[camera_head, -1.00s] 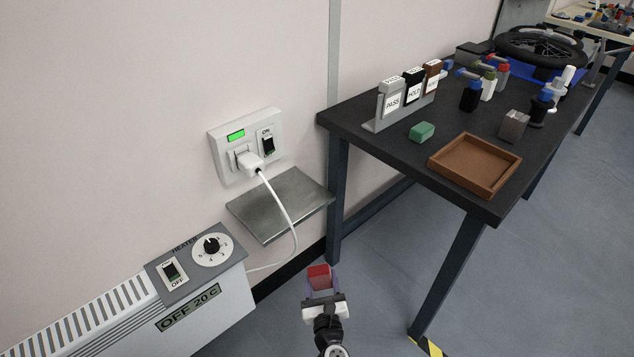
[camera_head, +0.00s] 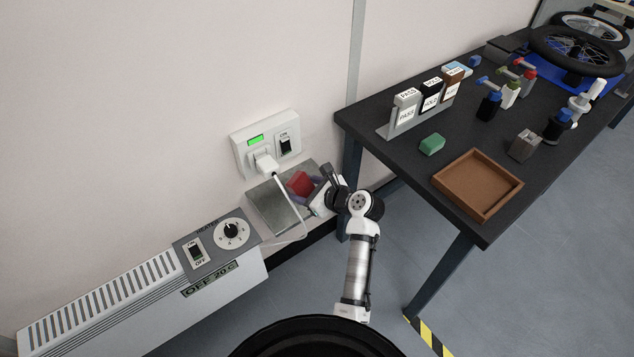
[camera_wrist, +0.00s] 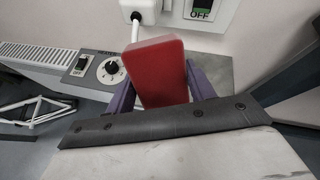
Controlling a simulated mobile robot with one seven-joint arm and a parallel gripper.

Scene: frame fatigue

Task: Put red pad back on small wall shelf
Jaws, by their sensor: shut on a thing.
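The red pad (camera_head: 300,183) is a small red block. My gripper (camera_head: 303,186) is shut on it, with a purple finger on each side. In the head view the pad is over the right part of the small grey metal wall shelf (camera_head: 270,207). I cannot tell whether the pad touches the shelf. In the wrist view the red pad (camera_wrist: 158,72) is large and tilted between the purple fingers (camera_wrist: 160,90), and the grey shelf surface (camera_wrist: 216,72) shows behind it. My gripper hides part of the shelf's right side.
A white plug (camera_head: 265,163) and its cable are in the wall socket just above the shelf. The heater (camera_head: 140,300) stands at left. A dark table (camera_head: 400,165) at right holds a green block (camera_head: 432,144), a brown tray (camera_head: 447,181), labelled pads and several tools.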

